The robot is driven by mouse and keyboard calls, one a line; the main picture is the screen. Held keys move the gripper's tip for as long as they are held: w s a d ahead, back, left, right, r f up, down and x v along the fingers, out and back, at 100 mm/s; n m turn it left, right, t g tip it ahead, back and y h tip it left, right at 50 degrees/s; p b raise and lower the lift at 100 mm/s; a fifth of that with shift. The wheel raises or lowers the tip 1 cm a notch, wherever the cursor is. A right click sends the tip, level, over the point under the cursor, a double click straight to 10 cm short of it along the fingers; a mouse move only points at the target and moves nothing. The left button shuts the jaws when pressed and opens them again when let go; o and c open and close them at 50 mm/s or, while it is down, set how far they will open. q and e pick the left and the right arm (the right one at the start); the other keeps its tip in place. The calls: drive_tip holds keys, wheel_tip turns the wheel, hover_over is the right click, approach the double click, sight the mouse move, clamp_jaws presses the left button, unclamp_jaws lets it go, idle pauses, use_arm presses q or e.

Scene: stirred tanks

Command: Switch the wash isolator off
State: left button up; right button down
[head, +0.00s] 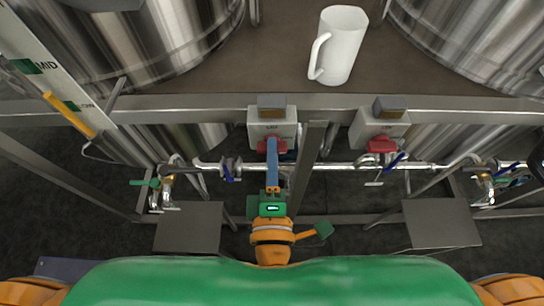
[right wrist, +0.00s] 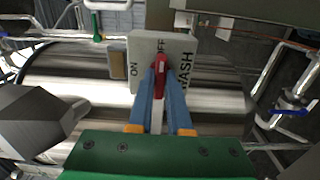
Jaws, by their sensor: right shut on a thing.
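The wash isolator is a pale grey box (head: 262,128) on the frame rail, left of centre in the head view. In the right wrist view the box (right wrist: 146,46) shows WASH at its right, ON at its left and OFF near its top. Its red handle (right wrist: 159,63) lies between the blue fingers of my right gripper (right wrist: 159,80), which is shut on it. The handle's upper end lies close to the OFF lettering, and the fingers hide part of it. My right gripper (head: 271,150) reaches the box from below in the head view. My left gripper is out of view.
A similar box (head: 366,127) with a red handle (head: 382,146) is on the rail to the right. A white jug (head: 340,45) stands on the deck between steel tanks. A pipe with blue-handled valves (head: 330,166) runs below. A frame upright (head: 308,160) stands close right of my gripper.

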drive_tip(key=c, duration=0.9)
unclamp_jaws()
drive_tip(key=shift+o, duration=0.2)
drive_tip(key=s+b, duration=0.2)
drive_tip(key=s, duration=0.5)
